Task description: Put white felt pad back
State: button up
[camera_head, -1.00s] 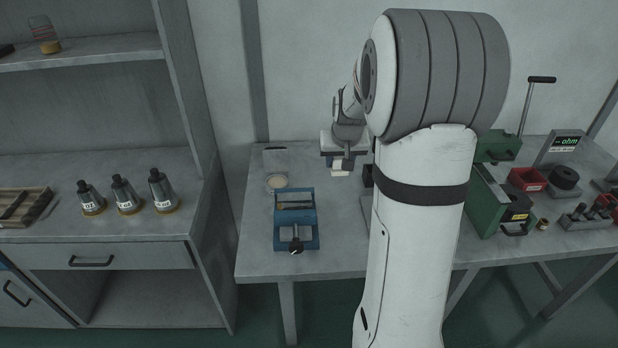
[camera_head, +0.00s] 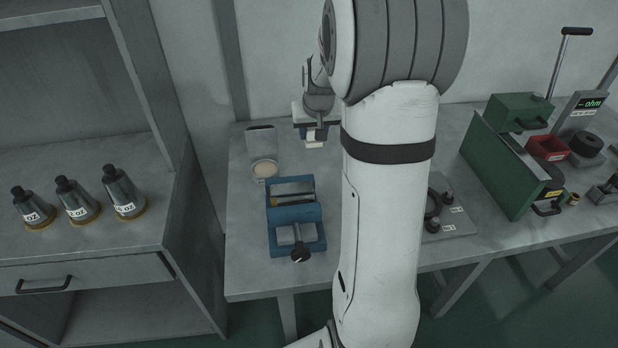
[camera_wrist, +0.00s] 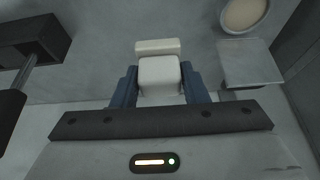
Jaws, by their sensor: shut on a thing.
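The white felt pad (camera_wrist: 158,72) is a pale block with a wider bar at its far end. My gripper (camera_wrist: 158,84) is shut on it, with a blue finger on each side in the wrist view. In the head view my gripper (camera_head: 315,137) holds the pad (camera_head: 315,142) over the back of the bench, left of my arm. Whether the pad touches anything is not clear. A grey holder (camera_head: 261,142) with a round cream disc (camera_head: 265,169) stands left of the gripper; the disc also shows at the top right of the wrist view (camera_wrist: 243,14).
A blue vise (camera_head: 283,214) stands on the bench (camera_head: 245,270) in front of the gripper. Several labelled cones (camera_head: 78,198) stand on the left cabinet.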

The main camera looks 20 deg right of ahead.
notch_tip(320, 180, down, 11)
jog(key=shift+r, duration=0.1)
dwell(0.4)
jog(key=shift+b, duration=0.4)
jog(key=o, duration=0.9)
jog(key=shift+o, duration=0.2)
